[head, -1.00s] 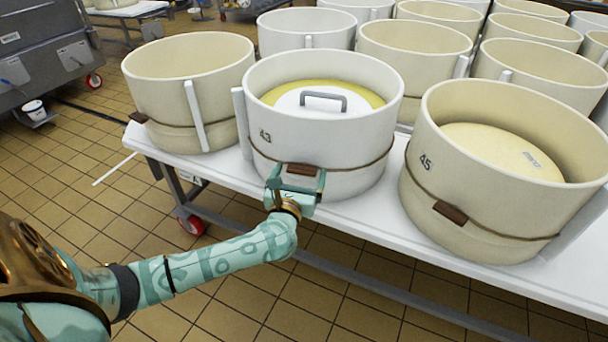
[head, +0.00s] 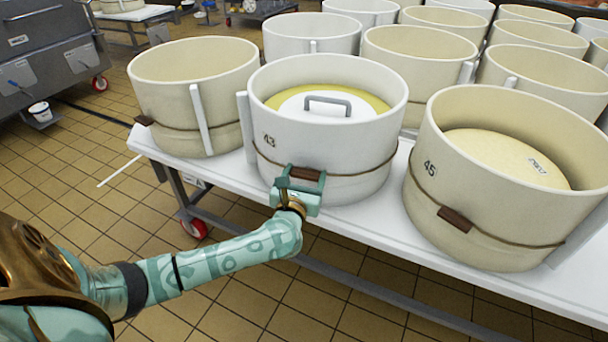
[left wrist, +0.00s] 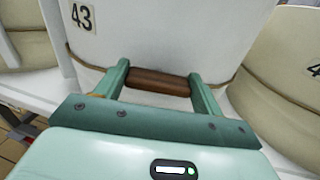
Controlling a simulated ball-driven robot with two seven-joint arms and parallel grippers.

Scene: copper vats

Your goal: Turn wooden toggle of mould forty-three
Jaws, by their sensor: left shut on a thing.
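Mould forty-three (head: 330,140) is a white round mould with the number 43 on its wall, standing on the white table. It also shows in the left wrist view (left wrist: 160,35). A cord runs around its lower part and holds a brown wooden toggle (head: 305,174) at the front. In the left wrist view the toggle (left wrist: 158,82) lies nearly level between my fingers. My left gripper (head: 303,178) is shut on the toggle, one finger at each end. My right gripper is not in view.
A cream mould marked 45 (head: 480,190) stands close on the right, with its own toggle (head: 455,219). Another cream mould (head: 190,95) stands close on the left. More moulds fill the table (head: 350,218) behind. Tiled floor lies free in front.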

